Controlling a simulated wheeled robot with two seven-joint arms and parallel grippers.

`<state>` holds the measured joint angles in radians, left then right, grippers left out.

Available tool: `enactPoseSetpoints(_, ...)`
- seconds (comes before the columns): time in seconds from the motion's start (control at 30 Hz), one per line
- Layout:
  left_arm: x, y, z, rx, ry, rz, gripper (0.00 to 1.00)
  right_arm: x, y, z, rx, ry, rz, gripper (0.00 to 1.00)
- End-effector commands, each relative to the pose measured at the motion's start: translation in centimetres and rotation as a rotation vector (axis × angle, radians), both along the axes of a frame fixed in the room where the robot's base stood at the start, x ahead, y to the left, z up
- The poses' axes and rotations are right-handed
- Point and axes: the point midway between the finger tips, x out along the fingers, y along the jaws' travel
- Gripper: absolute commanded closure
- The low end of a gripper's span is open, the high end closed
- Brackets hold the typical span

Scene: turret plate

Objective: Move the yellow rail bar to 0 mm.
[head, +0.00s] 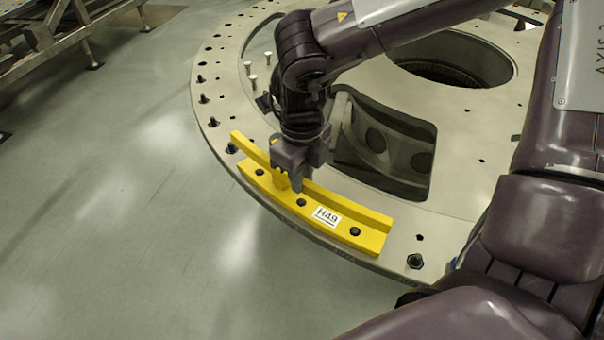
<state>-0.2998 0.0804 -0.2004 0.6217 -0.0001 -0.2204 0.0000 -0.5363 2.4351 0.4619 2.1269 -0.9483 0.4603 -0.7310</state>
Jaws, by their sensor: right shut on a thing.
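The yellow rail bar (345,223) lies along the near rim of the round turret plate (225,90). It is a curved, stepped bar with a white label reading H49 and several dark bolt heads or holes on its lower ledge. My right gripper (288,184) points down over the left half of the bar. It is shut on a raised yellow part of the bar. The fingertips partly hide that part. I cannot tell whether the bar touches the plate along its whole length. My left gripper is not in view.
Dark bolts stand in the plate's rim, one (415,261) just right of the bar and one (231,148) near its left end. A large opening (385,145) lies behind the bar. A metal frame (60,40) stands at the upper left. The floor (110,220) at left is clear.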

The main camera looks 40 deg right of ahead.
Motion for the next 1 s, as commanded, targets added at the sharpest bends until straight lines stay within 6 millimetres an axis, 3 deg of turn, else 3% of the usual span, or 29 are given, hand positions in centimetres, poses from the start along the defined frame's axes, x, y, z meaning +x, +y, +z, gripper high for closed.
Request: enactPoseSetpoints(1.0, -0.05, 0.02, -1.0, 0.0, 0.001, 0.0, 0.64, -0.1, 0.11, -0.95, 0.002, 0.003, 0.002, 0.99)
